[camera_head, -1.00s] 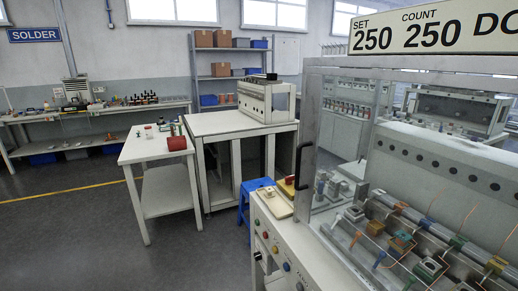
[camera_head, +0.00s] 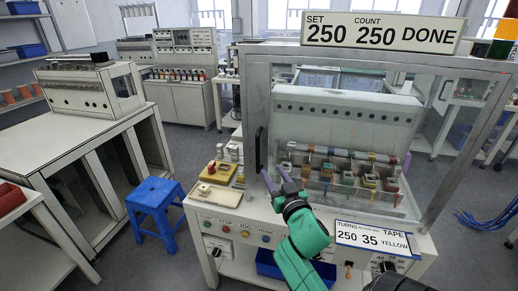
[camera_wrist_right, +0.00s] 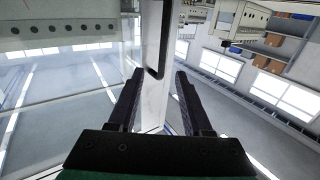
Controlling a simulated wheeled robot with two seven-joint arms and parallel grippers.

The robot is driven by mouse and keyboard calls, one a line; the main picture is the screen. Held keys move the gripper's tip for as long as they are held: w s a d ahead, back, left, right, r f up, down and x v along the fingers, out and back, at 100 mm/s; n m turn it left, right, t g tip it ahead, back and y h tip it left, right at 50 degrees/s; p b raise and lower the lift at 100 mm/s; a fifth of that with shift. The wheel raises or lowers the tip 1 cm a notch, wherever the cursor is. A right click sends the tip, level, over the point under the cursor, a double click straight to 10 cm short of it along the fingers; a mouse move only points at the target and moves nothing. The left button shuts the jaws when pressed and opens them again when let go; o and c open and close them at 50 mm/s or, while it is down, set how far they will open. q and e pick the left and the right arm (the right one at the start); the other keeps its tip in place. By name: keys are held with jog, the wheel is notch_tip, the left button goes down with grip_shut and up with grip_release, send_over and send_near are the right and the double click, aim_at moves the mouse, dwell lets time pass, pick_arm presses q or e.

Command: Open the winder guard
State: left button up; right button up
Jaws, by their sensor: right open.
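The winder guard (camera_head: 380,57) is a clear panel in a grey frame. It looks shut across the front of the winder, with several bobbins behind it. Its black upright handle (camera_head: 258,150) is on the left post. My right gripper (camera_head: 273,174), on a teal arm, is open and empty, just right of and below the handle in the head view. In the right wrist view, the handle (camera_wrist_right: 154,72) shows ahead, between the two fingers (camera_wrist_right: 158,82); I see no grip on it. My left gripper is not in view.
A sign (camera_head: 382,34) reading 250, 250, DONE tops the winder. Buttons line the front panel below a yellow-topped fixture (camera_head: 217,172). A blue stool (camera_head: 155,208) stands at left. A white bench (camera_head: 75,130) is further left, with floor between.

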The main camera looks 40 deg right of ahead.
aim_at(258, 153)
jog(key=x, duration=0.4)
jog(key=p+x, duration=0.1)
jog(key=x, duration=0.3)
jog(key=p+x, duration=0.1)
jog(key=x, duration=0.3)
jog(key=shift+w+a, duration=0.2)
jog(key=shift+w, duration=0.25)
jog(key=shift+w+d, duration=0.25)
jog(key=shift+w, duration=0.15)
jog(key=shift+a, duration=0.1)
jog(key=c, duration=0.4)
grip_shut()
jog(key=shift+f, duration=0.1)
